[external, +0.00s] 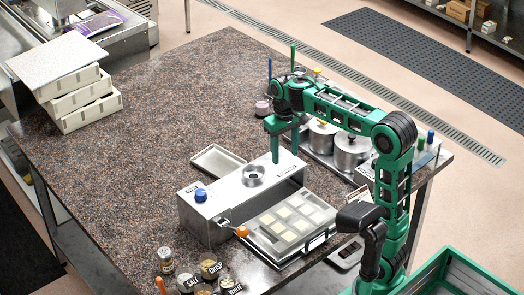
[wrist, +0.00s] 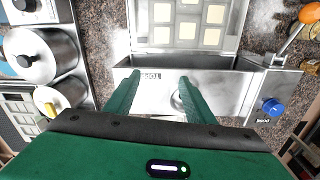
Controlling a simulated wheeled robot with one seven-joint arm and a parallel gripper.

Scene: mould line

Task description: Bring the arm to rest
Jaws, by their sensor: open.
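My green arm reaches in from the right of the external view and bends over the stone-topped table (external: 110,150). My gripper (external: 277,150) points down above the steel machine (external: 215,215), near its round top opening (external: 254,175). In the wrist view my gripper's two green fingers (wrist: 155,82) stand apart with nothing between them. The machine's steel body (wrist: 232,92) lies beyond and below the fingers. I cannot tell how far above the machine the fingertips are.
A mould tray (external: 287,225) with several pale squares sits in front of the machine. Steel pots (external: 350,150) stand at the right. Jars (external: 210,268) stand at the front edge, and white stacked boxes (external: 75,95) at the left.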

